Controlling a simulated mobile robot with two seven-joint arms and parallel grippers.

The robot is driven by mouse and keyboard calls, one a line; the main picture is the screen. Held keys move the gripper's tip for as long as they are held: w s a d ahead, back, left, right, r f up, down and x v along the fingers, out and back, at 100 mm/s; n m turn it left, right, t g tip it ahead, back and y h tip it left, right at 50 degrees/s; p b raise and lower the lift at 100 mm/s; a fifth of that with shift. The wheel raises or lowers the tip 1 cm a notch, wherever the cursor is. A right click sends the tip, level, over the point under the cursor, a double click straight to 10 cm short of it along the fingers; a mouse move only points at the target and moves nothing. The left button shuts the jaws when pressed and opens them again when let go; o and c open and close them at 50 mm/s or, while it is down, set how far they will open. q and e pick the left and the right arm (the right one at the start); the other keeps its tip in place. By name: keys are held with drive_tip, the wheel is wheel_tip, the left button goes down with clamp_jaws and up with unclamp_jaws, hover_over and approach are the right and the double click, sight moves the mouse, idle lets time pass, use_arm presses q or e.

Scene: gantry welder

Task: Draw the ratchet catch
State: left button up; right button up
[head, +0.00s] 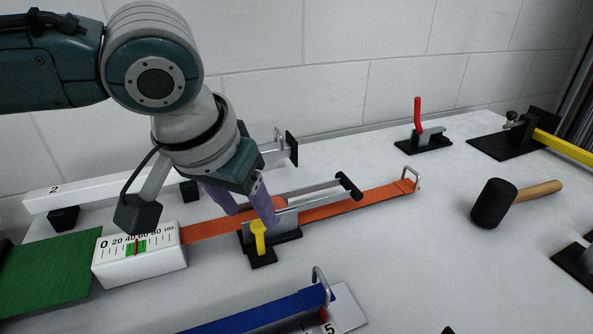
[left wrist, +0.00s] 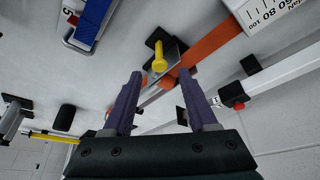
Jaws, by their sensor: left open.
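The ratchet catch appears to be the small yellow tab (head: 258,238) on the front side of the grey metal ratchet (head: 284,226), which sits on a black base on the table. It also shows in the left wrist view as a yellow tab (left wrist: 159,58). An orange strap (head: 350,205) runs through the ratchet, and a silver handle with a black grip (head: 348,186) reaches up to the right. My left gripper (head: 254,214) is open, its purple fingers just above and behind the yellow tab. In the left wrist view the tab lies beyond the gap between the fingertips (left wrist: 160,76). My right gripper is not in view.
A white gauge box (head: 140,262) stands left of the ratchet. A blue strap (head: 260,314) lies in front. A black mallet (head: 494,203) and a red-handled clamp (head: 420,130) are to the right. The table between ratchet and mallet is clear.

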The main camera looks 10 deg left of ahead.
sight(258, 225)
use_arm(q)
drive_tip(key=shift+b+x, duration=0.3)
drive_tip(key=shift+x, duration=1.3)
drive_tip(key=shift+c, duration=0.2)
clamp_jaws()
